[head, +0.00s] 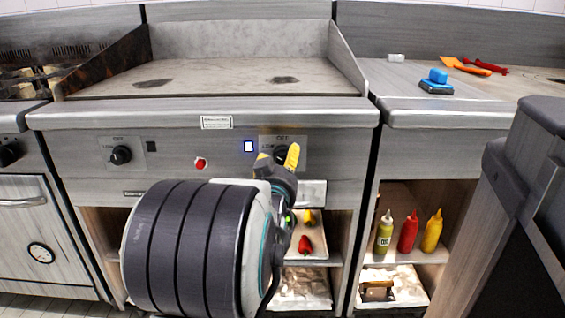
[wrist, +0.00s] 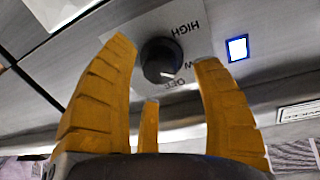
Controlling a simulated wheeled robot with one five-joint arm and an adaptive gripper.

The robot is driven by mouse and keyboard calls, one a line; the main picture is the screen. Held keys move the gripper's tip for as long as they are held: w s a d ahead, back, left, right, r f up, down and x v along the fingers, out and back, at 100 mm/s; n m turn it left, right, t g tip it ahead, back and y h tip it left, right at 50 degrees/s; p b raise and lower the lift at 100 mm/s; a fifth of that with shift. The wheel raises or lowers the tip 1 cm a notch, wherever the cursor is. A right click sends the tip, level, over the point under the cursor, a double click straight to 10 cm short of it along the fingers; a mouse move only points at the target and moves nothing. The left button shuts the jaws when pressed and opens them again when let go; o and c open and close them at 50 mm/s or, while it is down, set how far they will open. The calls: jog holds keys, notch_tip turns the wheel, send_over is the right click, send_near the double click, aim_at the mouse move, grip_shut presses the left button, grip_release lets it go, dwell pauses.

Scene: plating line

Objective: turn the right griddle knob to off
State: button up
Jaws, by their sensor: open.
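The right griddle knob (wrist: 158,60) is black and round on a pale plate with HIGH, OFF and partly hidden LOW lettering. Its white mark points to the lower right in the wrist view, toward the OFF lettering; I cannot tell whether it lines up exactly. My gripper (wrist: 165,54) is open, with yellow fingers on either side of the knob and a third finger below; contact is not clear. In the head view my gripper (head: 278,157) is in front of the right knob and partly hides it, with the OFF label (head: 282,138) showing above.
A lit blue-white square (head: 248,146) and a red button (head: 201,163) sit left of the right knob. The left griddle knob (head: 121,155) is farther left. The griddle front ledge (head: 120,115) juts out above the panel. Bottles (head: 408,231) stand on a shelf to the right.

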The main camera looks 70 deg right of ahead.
jog(key=shift+x, duration=1.35)
jog(key=shift+c, duration=0.3)
jog(key=c, duration=1.1)
